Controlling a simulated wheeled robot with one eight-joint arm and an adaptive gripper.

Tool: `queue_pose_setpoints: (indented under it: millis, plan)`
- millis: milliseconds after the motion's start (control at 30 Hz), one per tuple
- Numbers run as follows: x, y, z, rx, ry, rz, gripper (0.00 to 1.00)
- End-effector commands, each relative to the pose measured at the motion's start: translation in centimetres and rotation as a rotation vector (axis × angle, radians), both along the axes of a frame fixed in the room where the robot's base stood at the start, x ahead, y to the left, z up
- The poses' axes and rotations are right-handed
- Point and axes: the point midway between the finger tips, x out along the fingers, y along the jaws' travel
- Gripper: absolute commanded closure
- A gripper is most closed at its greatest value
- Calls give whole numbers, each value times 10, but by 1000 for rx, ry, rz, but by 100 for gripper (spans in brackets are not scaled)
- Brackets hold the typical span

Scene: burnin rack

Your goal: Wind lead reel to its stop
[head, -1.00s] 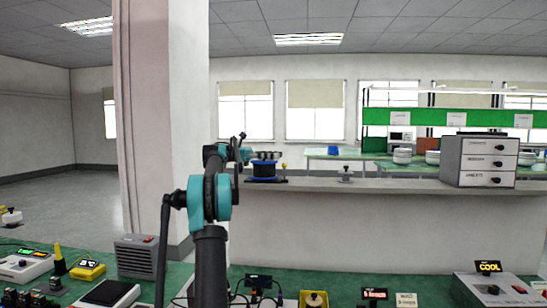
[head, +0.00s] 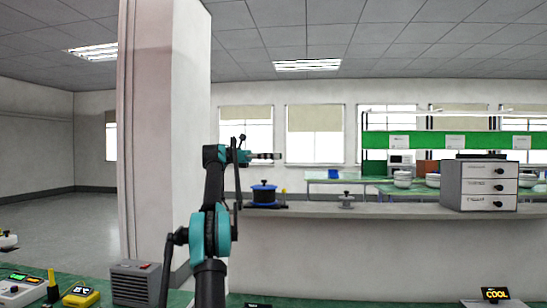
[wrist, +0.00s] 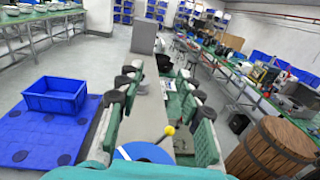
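The lead reel (head: 264,195) is a blue spool with a dark base, standing on the long grey ledge. A small yellow knob (head: 284,191) shows at its right side. My gripper (head: 265,156) is above the reel, apart from it, with its fingers pointing right. In the wrist view, part of the reel's blue disc (wrist: 147,153) shows low in the picture, with the yellow knob (wrist: 170,130) beside it on a thin stalk. My gripper's two fingers stand wide apart with nothing between them. The lower part of the reel is hidden in the wrist view.
A cabinet with several drawers (head: 478,186) is farther right. A wide pillar (head: 165,130) rises at left. The ledge between post and cabinet is mostly clear.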

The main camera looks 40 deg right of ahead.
Motion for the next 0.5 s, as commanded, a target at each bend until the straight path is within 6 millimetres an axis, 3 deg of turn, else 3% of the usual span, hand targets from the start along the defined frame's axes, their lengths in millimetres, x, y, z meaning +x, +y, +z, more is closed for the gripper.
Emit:
queue_pose_setpoints:
  millis: [400, 500]
  plan:
    - [0, 0, 4, 0, 0, 0, 64]
    - [-1, 0, 6, -10, -7, 6, 60]
